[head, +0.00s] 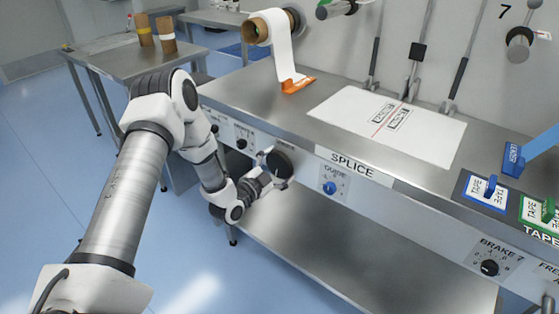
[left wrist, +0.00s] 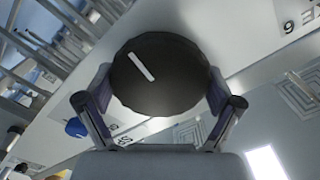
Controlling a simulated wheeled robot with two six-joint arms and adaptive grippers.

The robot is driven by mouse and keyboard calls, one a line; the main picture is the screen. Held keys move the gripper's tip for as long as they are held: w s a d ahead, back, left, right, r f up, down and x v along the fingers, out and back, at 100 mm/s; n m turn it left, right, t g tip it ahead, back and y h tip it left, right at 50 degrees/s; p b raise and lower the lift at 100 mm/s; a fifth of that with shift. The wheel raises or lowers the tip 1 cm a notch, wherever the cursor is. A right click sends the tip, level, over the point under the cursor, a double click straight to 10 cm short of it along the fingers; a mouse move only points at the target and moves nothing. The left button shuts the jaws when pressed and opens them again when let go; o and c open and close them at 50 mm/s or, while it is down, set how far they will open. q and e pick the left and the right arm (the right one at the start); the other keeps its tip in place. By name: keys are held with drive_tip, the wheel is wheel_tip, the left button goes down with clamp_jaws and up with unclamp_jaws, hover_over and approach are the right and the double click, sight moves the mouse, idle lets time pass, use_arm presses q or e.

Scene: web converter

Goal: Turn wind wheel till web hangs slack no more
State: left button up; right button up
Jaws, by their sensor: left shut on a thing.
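The wind wheel is a round black knob with a white line; it is on the front panel of the splice bench in the head view (head: 279,163) and fills the middle of the left wrist view (left wrist: 160,75). My left gripper (head: 270,172) is shut on the wheel, with one finger on each side of its rim. In the left wrist view the gripper (left wrist: 160,100) holds it face-on. The white web (head: 278,40) comes off a roll at the back and ends at an orange clamp (head: 297,84) on the bench top. My right gripper is not in view.
A white splice sheet (head: 385,120) lies on the steel bench. A blue guide knob (head: 329,187) sits right of the wheel, and a black brake knob (head: 489,267) further right. Tape holders (head: 484,192) stand at the right end. A lower shelf (head: 350,262) runs beneath.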

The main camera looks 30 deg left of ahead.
use_arm(q)
drive_tip(key=shift+m+p, duration=0.45)
drive_tip(key=shift+m, duration=0.55)
drive_tip(key=o, duration=0.8)
drive_tip(key=shift+s+a, duration=0.15)
drive_tip(key=shift+s, duration=1.85)
drive_tip(key=shift+s+a, duration=0.15)
drive_tip(key=shift+s, duration=1.8)
drive_tip(key=shift+s+a, duration=0.15)
drive_tip(key=shift+s, duration=1.85)
